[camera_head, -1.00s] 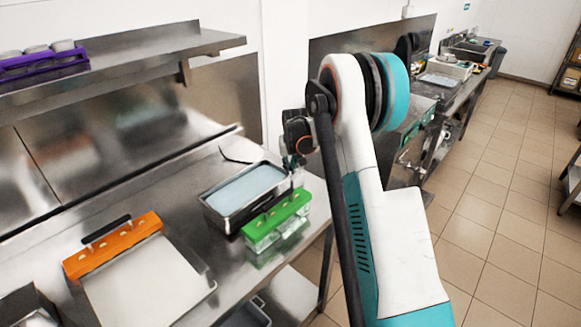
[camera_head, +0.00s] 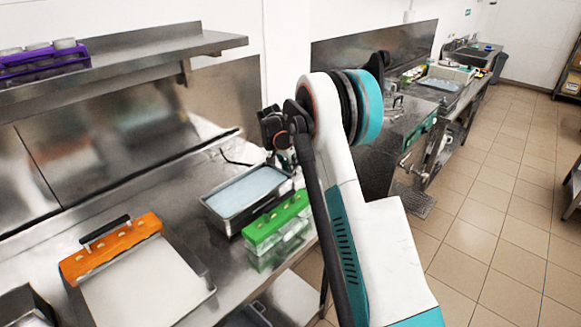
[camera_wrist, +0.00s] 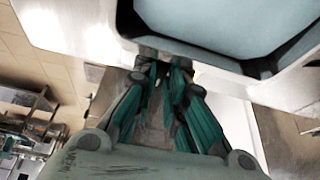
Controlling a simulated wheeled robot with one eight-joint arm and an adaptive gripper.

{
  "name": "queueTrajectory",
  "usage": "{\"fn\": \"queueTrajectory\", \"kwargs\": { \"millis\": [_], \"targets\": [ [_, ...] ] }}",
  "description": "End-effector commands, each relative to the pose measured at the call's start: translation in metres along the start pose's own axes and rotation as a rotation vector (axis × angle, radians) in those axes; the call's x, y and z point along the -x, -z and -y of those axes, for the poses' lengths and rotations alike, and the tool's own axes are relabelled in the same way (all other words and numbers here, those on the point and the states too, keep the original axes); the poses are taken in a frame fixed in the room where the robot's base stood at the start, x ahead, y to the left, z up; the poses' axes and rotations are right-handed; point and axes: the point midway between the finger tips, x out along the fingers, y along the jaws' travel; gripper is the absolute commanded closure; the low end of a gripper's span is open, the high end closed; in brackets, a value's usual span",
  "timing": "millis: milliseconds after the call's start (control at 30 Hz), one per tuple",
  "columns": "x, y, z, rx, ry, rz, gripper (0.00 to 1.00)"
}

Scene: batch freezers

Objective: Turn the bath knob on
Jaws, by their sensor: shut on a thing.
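The bath (camera_head: 212,219) is a metal tub of pale blue liquid on the steel counter in the head view. Its rim fills the top of the wrist view (camera_wrist: 210,62). My gripper (camera_head: 291,168) is at the bath's right end, partly hidden by my arm. In the wrist view, its green-and-grey fingers (camera_wrist: 162,68) come together at the bath's side, just below the rim. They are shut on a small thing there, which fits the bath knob. The knob itself is hidden between the fingertips, so its turn position cannot be seen.
A green-topped rack (camera_head: 276,222) stands close in front of the bath. An orange-handled tray (camera_head: 150,285) lies to the left. A steel shelf (camera_head: 130,62) with a purple rack (camera_head: 40,62) hangs above. Floor is clear at right.

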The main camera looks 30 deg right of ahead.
Motion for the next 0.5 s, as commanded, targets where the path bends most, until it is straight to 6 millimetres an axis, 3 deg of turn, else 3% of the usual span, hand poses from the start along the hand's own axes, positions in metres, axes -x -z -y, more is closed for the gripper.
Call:
{"fn": "queueTrajectory", "kwargs": {
  "millis": [500],
  "targets": [
    [-0.0014,-0.0012,-0.0001,-0.084,-0.037,0.003,1.00]
  ]
}}
